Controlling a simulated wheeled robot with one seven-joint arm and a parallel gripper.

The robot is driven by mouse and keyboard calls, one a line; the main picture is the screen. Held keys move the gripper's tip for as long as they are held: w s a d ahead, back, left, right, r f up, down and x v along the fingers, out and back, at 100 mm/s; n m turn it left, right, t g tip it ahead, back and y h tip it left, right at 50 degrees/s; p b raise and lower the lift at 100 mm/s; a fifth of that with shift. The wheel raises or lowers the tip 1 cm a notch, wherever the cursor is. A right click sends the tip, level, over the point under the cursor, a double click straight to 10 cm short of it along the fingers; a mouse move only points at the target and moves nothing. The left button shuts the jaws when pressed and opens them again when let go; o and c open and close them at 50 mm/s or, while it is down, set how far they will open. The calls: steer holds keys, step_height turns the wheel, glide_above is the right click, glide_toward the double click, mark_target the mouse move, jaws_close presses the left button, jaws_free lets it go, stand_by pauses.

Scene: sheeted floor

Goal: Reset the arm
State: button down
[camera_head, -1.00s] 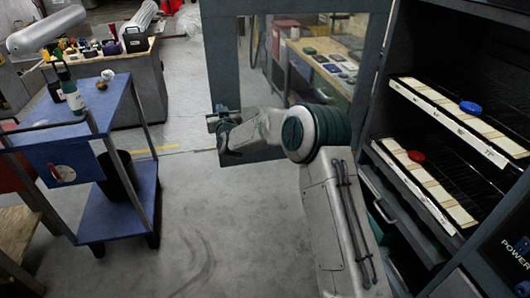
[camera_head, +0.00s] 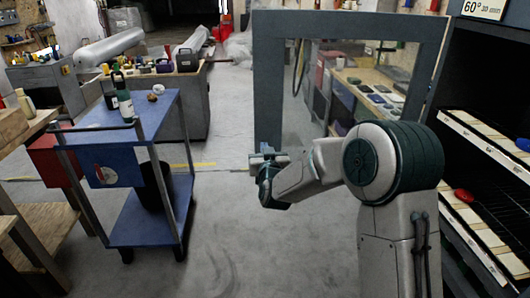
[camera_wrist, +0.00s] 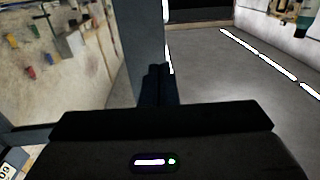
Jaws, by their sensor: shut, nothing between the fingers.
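My gripper (camera_head: 266,165) is held out in front of the open cabinet door in the head view, its small dark end pointing left. In the wrist view its two dark fingers (camera_wrist: 158,85) are together, with nothing between them. My arm is bent, with its large elbow joint at the right of the head view. It hides part of the door's lower frame and part of the cabinet front.
The glazed door (camera_head: 268,90) stands open behind my arm. The cabinet's shelves (camera_head: 485,140) at the right hold a red item (camera_head: 463,196) and a blue one. A blue cart (camera_head: 150,118) with bottles stands at the left. Bare floor lies between.

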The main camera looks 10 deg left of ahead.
steer(key=s+d+r+g+h+p, duration=0.1)
steer(key=s+d+r+g+p, duration=0.25)
steer(key=s+d, duration=0.4)
steer(key=s+d+r+g+h+p, duration=0.1)
steer(key=s+d+r+g+p, duration=0.25)
steer(key=s+d, duration=0.35)
steer(key=s+d+r+m+g+h+p, duration=0.1)
steer(key=s+d, duration=0.4)
steer(key=s, duration=0.7)
steer(key=s+d+r+m+g+h+p, duration=0.1)
steer(key=s+d+g, duration=0.4)
steer(key=s, duration=0.7)
steer(key=shift+d+r+m+g+h+p, duration=0.15)
steer(key=shift+d+m+g+h+p, duration=0.2)
steer(key=shift+m+g+p, duration=0.4)
